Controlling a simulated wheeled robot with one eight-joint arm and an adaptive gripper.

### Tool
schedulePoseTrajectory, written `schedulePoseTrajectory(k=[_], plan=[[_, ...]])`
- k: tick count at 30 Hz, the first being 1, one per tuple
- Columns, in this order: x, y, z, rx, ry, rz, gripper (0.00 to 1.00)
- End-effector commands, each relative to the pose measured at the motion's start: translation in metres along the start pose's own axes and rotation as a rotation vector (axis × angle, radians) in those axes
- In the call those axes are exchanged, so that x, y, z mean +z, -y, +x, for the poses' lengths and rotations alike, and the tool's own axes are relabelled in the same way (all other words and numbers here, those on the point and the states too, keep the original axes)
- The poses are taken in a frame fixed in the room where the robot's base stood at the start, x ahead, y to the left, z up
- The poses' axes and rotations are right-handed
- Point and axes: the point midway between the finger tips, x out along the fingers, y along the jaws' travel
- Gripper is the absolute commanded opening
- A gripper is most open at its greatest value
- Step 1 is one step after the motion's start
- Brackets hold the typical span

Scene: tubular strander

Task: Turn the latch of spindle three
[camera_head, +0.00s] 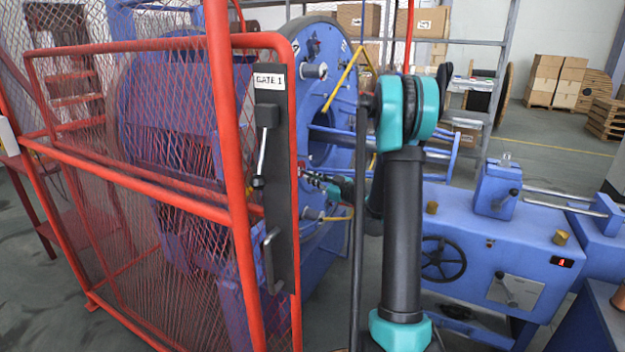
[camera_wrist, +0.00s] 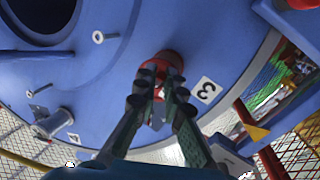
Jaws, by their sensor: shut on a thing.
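In the wrist view my gripper (camera_wrist: 160,78) points at the blue spindle plate (camera_wrist: 110,85), its two fingers shut on the red latch (camera_wrist: 168,58). The fingers hide part of the latch, so its exact angle is hard to tell. A white label with a 3 (camera_wrist: 207,90), seen turned, is just right of the latch. In the head view my gripper (camera_head: 313,178) is small, at the face of the big blue disc (camera_head: 335,85), just right of the gate post.
A red mesh gate (camera_head: 232,180) with a dark GATE 1 panel (camera_head: 282,220) stands close on the left. A blue machine bench (camera_head: 470,240) with a handwheel is on the right. The wrist view shows bolts, a round opening (camera_wrist: 40,15) and a yellow bar (camera_wrist: 20,160).

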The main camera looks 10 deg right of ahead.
Motion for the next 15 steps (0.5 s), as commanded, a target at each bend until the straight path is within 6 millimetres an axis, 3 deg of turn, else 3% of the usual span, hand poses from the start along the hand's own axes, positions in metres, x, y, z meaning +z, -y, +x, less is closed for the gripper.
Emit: schedulePoseTrajectory(k=[15], plan=[[0.0087,0.0049,0.0070,0.059,-0.196,0.051,0.00]])
